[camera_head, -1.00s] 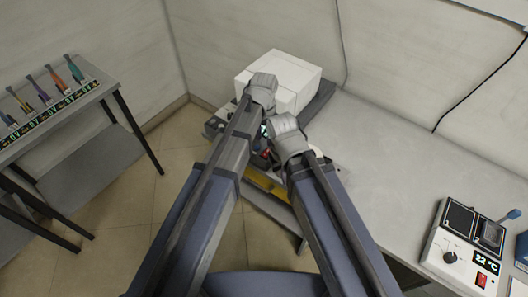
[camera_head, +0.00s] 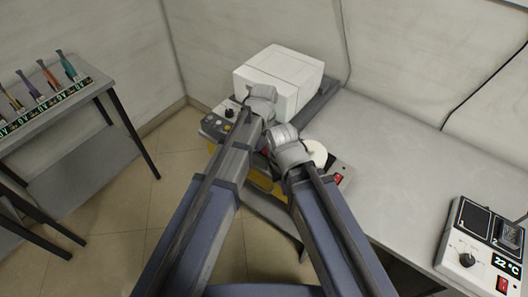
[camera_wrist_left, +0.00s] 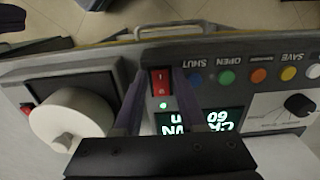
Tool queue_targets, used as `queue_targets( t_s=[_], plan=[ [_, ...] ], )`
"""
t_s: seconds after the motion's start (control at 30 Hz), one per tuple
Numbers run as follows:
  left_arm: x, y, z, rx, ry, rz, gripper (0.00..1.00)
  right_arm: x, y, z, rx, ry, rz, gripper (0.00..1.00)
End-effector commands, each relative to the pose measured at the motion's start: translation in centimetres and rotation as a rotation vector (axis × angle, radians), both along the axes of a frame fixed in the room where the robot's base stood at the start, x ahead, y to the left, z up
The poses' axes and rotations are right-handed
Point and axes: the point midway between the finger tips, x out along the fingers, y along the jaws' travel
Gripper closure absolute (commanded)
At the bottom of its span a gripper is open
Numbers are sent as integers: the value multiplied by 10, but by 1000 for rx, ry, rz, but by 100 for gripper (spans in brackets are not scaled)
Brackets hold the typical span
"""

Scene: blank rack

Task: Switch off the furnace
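The white box-shaped unit (camera_head: 280,78), which looks like the furnace, stands on the bench's far left with a grey control panel (camera_head: 213,121) in front. In the left wrist view the panel appears upside down, with a red rocker switch (camera_wrist_left: 160,82), a lit green lamp (camera_wrist_left: 163,105) and a lit green-text display (camera_wrist_left: 200,121). My left gripper (camera_wrist_left: 157,95) is open, its fingers either side of the red switch; contact is unclear. In the head view its fingers are hidden by my arms. My right wrist shows close beside it, fingers hidden.
In the left wrist view, coloured buttons (camera_wrist_left: 228,77) lie beside the switch and a white round part (camera_wrist_left: 75,127) on the other side. A device reading 22 °C (camera_head: 484,248) stands at the bench's right. A rack of tools (camera_head: 45,98) is left. The bench middle is clear.

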Motion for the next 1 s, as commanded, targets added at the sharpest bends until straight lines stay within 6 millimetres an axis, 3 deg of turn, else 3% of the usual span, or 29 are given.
queue_targets(
  t_s=[0.23,0.6,1.0],
  plan=[
    [0,0,0,0,0,0,60,0,0,0,0,0,0,100],
    [0,0,0,0,0,0,100,0,0,0,0,0,0,100],
    [6,-3,0,30,43,-2,100,0,0,0,0,0,0,100]
  ],
)
